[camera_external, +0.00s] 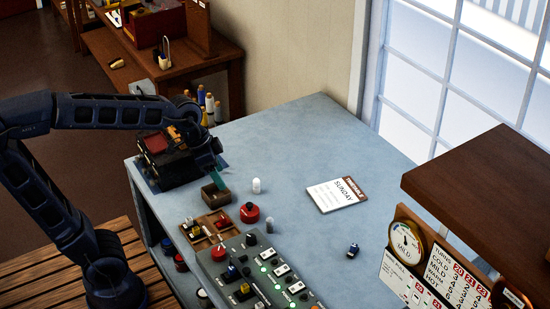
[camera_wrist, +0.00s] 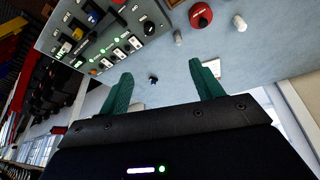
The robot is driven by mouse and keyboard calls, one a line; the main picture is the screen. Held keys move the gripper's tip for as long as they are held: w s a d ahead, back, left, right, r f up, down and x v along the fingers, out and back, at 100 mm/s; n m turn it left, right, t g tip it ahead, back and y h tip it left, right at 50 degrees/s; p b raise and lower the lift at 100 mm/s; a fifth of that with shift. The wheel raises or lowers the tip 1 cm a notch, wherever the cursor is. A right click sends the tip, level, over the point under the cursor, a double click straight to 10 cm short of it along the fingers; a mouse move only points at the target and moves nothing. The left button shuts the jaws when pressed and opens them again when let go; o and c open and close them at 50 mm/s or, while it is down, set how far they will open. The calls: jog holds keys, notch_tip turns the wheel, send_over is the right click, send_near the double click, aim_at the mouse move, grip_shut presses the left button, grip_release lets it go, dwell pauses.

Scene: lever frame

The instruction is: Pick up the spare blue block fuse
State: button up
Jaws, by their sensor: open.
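A small dark-blue block (camera_external: 352,250), which looks like the spare fuse, lies alone on the blue-grey tabletop (camera_external: 310,150), right of the control panel. In the wrist view a small dark piece (camera_wrist: 153,79) on the tabletop appears between the finger lines, well beyond the fingertips; it looks like the same block. My gripper (camera_external: 218,178) has teal fingers and hangs above the back left of the table, far from the block. In the wrist view my gripper (camera_wrist: 159,68) is open, with nothing between its fingers.
The control panel (camera_external: 265,270) with fuses and switches stands at the front. A wooden tray (camera_external: 213,228) of small parts, a red button (camera_external: 249,212), a white cylinder (camera_external: 256,185) and a brown box (camera_external: 216,195) are nearby. A "SUNDAY" card (camera_external: 338,195) lies behind the block. The middle tabletop is clear.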

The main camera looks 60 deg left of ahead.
jog(key=w+d+f+m+g+h, duration=0.15)
jog(key=w+d, duration=0.25)
jog(key=w, duration=0.4)
jog(key=w+d+f+m+t, duration=0.1)
jog(key=w+d+f+m, duration=0.25)
jog(key=w, duration=0.45)
jog(key=m+g, duration=0.2)
jog(key=m, duration=0.2)
send_near(354, 245)
jog(key=shift+t+h, duration=0.25)
jog(key=x, duration=0.2)
jog(key=a+x, duration=0.1)
jog(key=x, duration=0.2)
jog(key=shift+s+f, duration=0.1)
jog(key=shift+f, duration=0.15)
jog(key=shift+s+d+x, duration=0.1)
jog(key=shift+x, duration=0.8)
jog(key=shift+s+d+x, duration=0.15)
jog(key=shift+x, duration=0.8)
jog(key=shift+s+d+x, duration=0.1)
jog(key=shift+x, duration=0.8)
jog(key=shift+w+r, duration=0.15)
jog(key=c, duration=1.1)
jog(key=shift+o, duration=0.2)
jog(key=shift+r, duration=0.1)
